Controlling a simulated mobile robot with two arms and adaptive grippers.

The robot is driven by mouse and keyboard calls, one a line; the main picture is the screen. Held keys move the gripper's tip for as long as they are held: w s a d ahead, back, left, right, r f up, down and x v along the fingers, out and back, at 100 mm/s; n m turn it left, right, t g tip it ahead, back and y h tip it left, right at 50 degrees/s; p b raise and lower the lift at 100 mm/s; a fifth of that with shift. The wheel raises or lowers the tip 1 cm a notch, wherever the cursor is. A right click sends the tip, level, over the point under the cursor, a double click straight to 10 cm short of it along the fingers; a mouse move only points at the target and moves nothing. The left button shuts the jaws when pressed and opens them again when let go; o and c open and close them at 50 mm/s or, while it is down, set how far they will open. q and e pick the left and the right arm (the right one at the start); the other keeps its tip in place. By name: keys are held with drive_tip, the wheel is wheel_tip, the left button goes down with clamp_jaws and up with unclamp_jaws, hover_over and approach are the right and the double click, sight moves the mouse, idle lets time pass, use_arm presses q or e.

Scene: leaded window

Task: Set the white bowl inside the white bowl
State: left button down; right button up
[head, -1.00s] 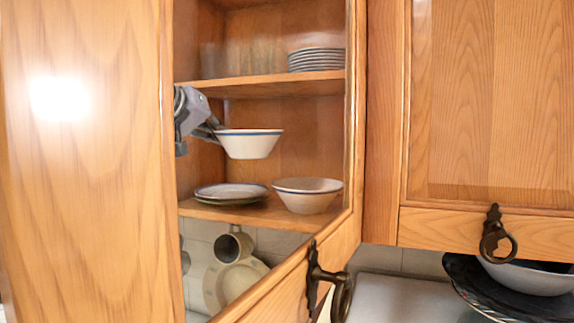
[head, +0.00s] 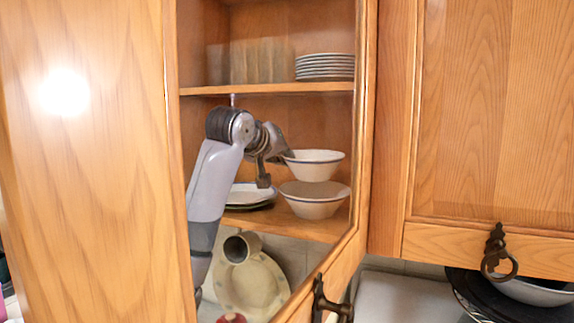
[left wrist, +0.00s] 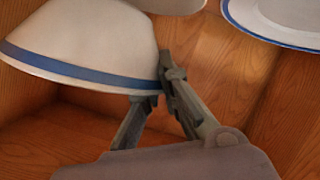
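A white bowl with a blue band at its rim (head: 316,168) hangs in the air inside the open cabinet. My left gripper (head: 284,156) is shut on its left rim and holds it about level. A second white bowl (head: 316,207) stands upright on the lower shelf, directly below the held one, which looks slightly above it. In the left wrist view, the held bowl (left wrist: 85,45) is at the left, with the gripper fingers (left wrist: 160,92) at its rim. Part of the lower bowl shows at the top edge (left wrist: 172,4). My right gripper is not in view.
Plates (head: 250,194) lie left of the lower bowl, partly behind my arm. A stack of plates (head: 325,67) sits on the upper shelf (head: 265,89), close above. The cabinet's open door edge (head: 362,150) is close at the right.

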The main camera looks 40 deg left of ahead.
use_arm(q)
drive_tip(key=shift+w+d+f+p, duration=0.15)
drive_tip(key=shift+f+p, duration=0.25)
drive_tip(key=shift+f, duration=0.3)
drive_tip(key=shift+w+d+f+p, duration=0.1)
drive_tip(key=shift+f+p, duration=0.3)
drive_tip(key=shift+f, duration=0.25)
drive_tip(key=shift+s, duration=0.1)
drive_tip(key=shift+f+b, duration=0.45)
drive_tip(key=shift+f, duration=0.25)
drive_tip(key=c, duration=1.8)
unclamp_jaws()
